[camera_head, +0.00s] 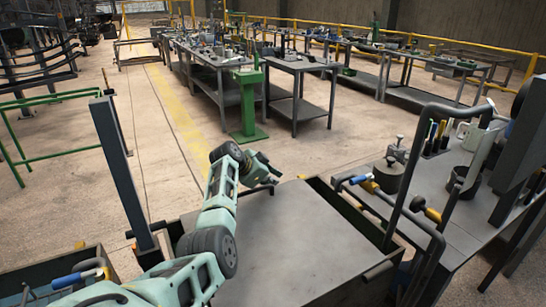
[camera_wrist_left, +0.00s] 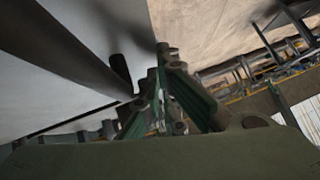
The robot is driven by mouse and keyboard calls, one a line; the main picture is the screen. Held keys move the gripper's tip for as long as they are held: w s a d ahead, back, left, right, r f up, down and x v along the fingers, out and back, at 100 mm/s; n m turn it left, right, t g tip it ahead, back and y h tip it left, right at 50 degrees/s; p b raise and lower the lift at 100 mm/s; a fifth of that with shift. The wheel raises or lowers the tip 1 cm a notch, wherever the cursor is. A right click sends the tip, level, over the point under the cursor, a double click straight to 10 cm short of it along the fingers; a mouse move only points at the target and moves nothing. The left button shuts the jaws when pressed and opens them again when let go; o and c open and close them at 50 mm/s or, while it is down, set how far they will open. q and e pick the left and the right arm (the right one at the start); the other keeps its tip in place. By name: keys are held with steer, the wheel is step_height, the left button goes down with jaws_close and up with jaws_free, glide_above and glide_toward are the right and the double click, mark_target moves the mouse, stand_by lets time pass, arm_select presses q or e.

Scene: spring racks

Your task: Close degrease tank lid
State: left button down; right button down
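The degrease tank (camera_head: 395,258) is a dark, open-topped box at the lower middle of the head view. Its flat grey lid (camera_head: 290,245) lies across it, and the dark inner wall shows along the right side. I cannot tell whether the lid sits fully down. In the left wrist view, the gripper's green fingers (camera_wrist_left: 163,100) are beside a pale panel and a dark rod (camera_wrist_left: 120,72). Whether they hold anything is unclear. My right gripper is out of view.
A grey workbench (camera_head: 450,215) with tools and cups stands close on the right. A dark post (camera_head: 118,170) rises on the left. A green stand (camera_head: 248,105) and tool tables (camera_head: 300,68) are farther back.

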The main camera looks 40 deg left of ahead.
arm_select(q)
steer(key=v, duration=1.2)
steer(key=shift+d, duration=0.15)
